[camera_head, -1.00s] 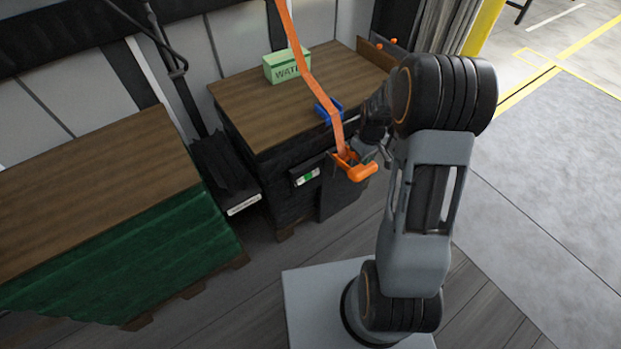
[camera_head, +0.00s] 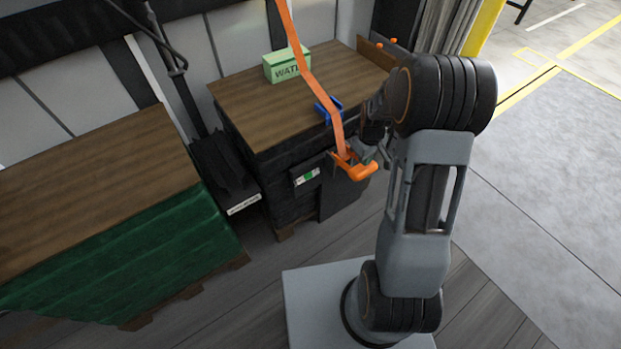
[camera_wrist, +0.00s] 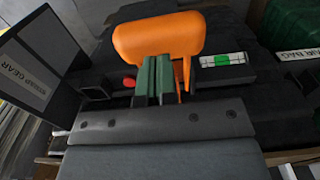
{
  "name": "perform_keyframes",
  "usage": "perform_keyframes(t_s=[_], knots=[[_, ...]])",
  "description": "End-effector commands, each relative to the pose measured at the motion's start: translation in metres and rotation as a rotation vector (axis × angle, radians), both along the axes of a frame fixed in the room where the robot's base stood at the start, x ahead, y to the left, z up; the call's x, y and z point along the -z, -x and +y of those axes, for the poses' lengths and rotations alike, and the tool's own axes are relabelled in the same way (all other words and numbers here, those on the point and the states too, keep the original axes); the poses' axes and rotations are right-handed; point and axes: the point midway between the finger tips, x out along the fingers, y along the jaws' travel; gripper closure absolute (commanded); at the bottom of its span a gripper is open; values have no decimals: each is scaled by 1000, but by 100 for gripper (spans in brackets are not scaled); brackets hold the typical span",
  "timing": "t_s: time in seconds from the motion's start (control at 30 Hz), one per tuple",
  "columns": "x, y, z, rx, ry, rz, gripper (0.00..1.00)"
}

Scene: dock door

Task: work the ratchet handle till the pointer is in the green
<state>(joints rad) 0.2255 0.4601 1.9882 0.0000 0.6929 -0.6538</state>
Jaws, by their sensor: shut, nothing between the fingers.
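The orange ratchet handle (camera_head: 360,171) is on the front of the dark wrapped pallet load, at the lower end of an orange strap (camera_head: 306,75). In the wrist view the handle's wide grip (camera_wrist: 158,36) lies just beyond my fingertips. My gripper (camera_wrist: 154,62) is shut and empty, its fingertips close under the grip; I cannot tell whether they touch it. The gauge (camera_head: 307,177) is a pale strip with a green band, left of the handle. In the wrist view the gauge (camera_wrist: 223,59) is to the right; its pointer is too small to make out.
A green box (camera_head: 287,65) and a blue strap guard (camera_head: 328,110) are on the load's wooden top (camera_head: 255,105). A green-wrapped load (camera_head: 130,250) stands to the left. A red knob (camera_wrist: 129,82) is left of my fingers. Open floor (camera_head: 540,180) lies to the right.

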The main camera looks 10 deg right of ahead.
Motion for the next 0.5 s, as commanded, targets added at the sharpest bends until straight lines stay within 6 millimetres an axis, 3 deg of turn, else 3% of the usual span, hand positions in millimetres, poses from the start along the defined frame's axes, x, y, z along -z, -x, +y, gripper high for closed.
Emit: perform_keyframes(t_s=[0.5], knots=[[33,0,0,0,0,1,100]])
